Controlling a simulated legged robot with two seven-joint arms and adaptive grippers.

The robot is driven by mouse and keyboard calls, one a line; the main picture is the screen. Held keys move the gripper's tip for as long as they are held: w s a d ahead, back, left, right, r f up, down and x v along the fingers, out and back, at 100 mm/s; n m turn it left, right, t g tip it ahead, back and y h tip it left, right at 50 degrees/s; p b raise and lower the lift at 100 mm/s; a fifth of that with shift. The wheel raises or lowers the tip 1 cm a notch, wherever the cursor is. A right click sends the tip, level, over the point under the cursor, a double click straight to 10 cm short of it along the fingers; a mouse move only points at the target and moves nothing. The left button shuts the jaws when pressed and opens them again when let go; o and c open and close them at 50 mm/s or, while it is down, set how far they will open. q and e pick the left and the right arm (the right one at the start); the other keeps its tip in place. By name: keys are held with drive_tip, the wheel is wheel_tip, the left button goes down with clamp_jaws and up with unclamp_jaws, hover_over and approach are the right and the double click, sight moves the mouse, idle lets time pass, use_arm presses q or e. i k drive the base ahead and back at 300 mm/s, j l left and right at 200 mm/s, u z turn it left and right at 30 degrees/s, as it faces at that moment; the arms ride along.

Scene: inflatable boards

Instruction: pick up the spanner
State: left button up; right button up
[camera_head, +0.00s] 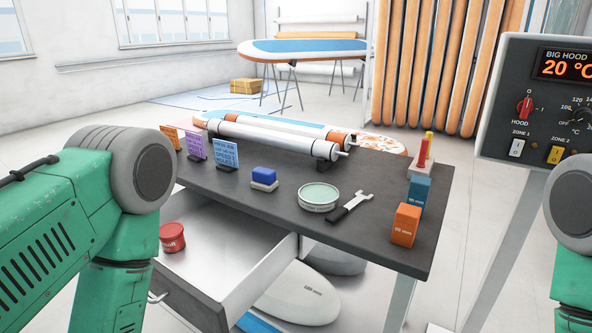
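The spanner (350,206) lies flat on the dark tabletop (270,204), near its front edge. It has a dark handle at the lower left and a bare metal open jaw at the upper right. It lies just right of a round tin with a pale green top (318,196), and nothing covers it. My green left arm comes in from the left and my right arm shows at the right edge. Both grippers are outside the picture.
An orange box (405,225) and a blue box (419,195) stand right of the spanner. A blue-topped block (263,177) sits left of the tin. Rollers (275,137) lie along the back. An open drawer (225,275) with a red tin (172,237) juts out below. A control panel (540,105) stands right.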

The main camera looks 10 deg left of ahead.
sight(342, 212)
drive_tip(key=i+j+u, duration=0.1)
drive_tip(key=u, duration=1.15)
drive_tip(key=z, duration=1.85)
drive_tip(key=i+z, duration=0.15)
drive_tip(key=z, duration=0.35)
drive_tip(key=j+z, duration=0.1)
drive_tip(key=z, duration=0.4)
drive_tip(key=i+u, duration=0.2)
drive_tip(key=u, duration=0.2)
